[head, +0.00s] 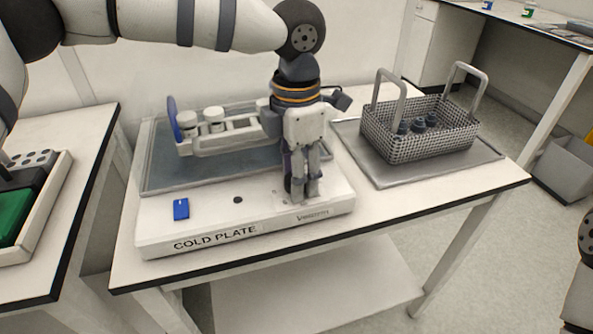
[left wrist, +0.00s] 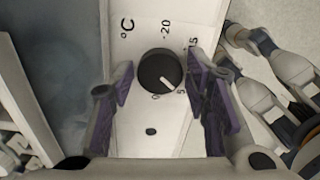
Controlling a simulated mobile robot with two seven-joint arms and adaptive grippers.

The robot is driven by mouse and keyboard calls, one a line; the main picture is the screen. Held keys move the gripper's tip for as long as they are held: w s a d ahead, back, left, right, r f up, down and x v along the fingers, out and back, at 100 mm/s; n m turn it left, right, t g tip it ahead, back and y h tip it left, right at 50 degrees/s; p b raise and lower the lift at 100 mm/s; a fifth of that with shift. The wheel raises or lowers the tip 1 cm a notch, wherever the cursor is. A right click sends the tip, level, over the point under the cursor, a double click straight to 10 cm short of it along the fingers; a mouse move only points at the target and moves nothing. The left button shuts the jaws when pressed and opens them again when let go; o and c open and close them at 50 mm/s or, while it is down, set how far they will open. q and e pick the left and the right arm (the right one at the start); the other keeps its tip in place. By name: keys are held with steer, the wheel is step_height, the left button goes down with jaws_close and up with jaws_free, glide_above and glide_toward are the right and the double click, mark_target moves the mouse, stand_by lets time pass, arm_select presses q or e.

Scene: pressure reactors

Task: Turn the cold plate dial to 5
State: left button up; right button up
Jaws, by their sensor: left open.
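The cold plate (head: 160,233) is a white unit with a grey top plate, standing on the table. Its dial (left wrist: 160,71) is a round black knob with a white pointer in the left wrist view. The pointer is turned to the lower right, at about the 5 mark; the scale also shows 0, 15 and 20. My left gripper (head: 301,188) points down over the front right of the cold plate and mostly hides the dial in the head view. In the left wrist view its open fingers (left wrist: 160,76) stand on either side of the dial, with visible gaps.
A blue switch (head: 181,209) is at the front left. A metal mesh basket (head: 420,130) with dark-capped items stands on a tray to the right.

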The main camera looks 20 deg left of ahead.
arm_select(q)
steer(key=c, duration=0.9)
steer(key=shift+r+m, duration=0.2)
steer(key=shift+m, duration=0.3)
steer(key=shift+f+m+p, duration=0.2)
steer(key=shift+m+p, duration=0.1)
steer(key=o, duration=0.9)
step_height(320, 180, up, 12)
